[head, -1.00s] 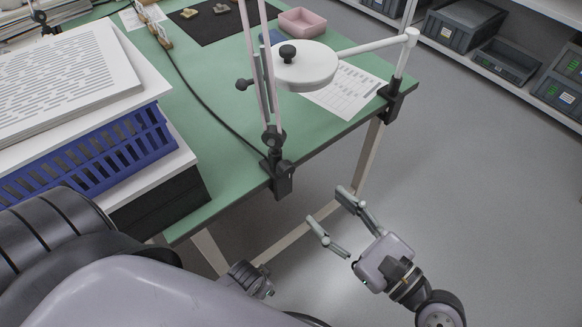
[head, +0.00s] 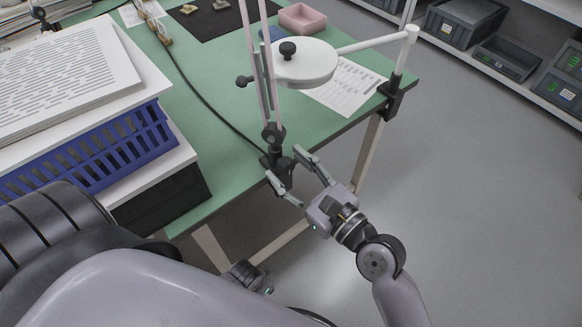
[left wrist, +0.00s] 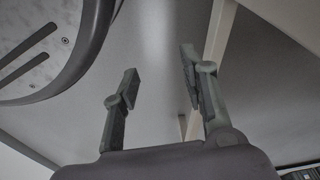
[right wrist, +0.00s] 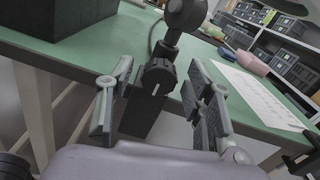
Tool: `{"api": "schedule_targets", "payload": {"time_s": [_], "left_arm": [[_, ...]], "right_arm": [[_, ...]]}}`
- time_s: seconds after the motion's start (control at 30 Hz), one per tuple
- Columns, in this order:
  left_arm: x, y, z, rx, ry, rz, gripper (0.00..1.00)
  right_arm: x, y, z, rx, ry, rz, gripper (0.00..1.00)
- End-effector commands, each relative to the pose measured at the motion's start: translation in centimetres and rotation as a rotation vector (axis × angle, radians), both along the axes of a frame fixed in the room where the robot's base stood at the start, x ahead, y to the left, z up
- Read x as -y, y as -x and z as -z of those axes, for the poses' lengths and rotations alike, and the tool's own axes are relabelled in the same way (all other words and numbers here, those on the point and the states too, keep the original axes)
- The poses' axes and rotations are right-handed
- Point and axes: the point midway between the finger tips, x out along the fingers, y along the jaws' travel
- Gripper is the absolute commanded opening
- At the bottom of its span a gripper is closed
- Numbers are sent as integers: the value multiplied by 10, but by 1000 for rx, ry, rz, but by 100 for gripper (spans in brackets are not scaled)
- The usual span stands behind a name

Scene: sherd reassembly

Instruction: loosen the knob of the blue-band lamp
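Two lamps are clamped to the green table; I make out no blue band on either. The near lamp (head: 267,70) has thin pinkish rods rising from a dark joint and a black clamp (right wrist: 137,112) at the front edge. A dark knob (right wrist: 157,76) with a white line sits on this clamp, below a round joint. My right gripper (head: 284,163) is open at the clamp; in the right wrist view its fingers stand either side of the knob, contact unclear. My left gripper (left wrist: 155,85) is open and empty, seen in the left wrist view.
The other lamp's white round head (head: 305,64) hangs beside the rods, its arm running to a clamp (head: 391,98) at the table corner. A blue crate (head: 95,160) and stacked boards stand left. A printed sheet (head: 346,88) and pink tray (head: 302,17) lie behind. Floor at right is clear.

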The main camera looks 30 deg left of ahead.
Motion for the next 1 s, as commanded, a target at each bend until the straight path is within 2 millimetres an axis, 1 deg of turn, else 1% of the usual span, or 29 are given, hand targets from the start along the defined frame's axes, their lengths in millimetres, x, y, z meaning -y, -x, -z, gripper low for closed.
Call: {"api": "schedule_targets", "payload": {"time_s": [0.03, 0.07, 0.7, 0.87, 0.93, 1.0], "left_arm": [[0, 0, 0, 0, 0, 0, 40], [0, 0, 0, 0, 0, 0, 40], [0, 0, 0, 0, 0, 0, 40], [0, 2, -1, 1, 1, 0, 40], [0, 15, 12, -20, 0, 3, 40], [-1, 22, 20, -26, -1, 4, 40]], "right_arm": [[0, 0, 0, 0, 0, 0, 45], [0, 0, 0, 0, 0, 0, 43], [1, 0, 0, 0, 0, 0, 0], [0, 0, -1, 21, 9, 0, 0], [0, 0, -2, 55, 24, -1, 0], [0, 1, -2, 97, 41, 0, 0]]}}
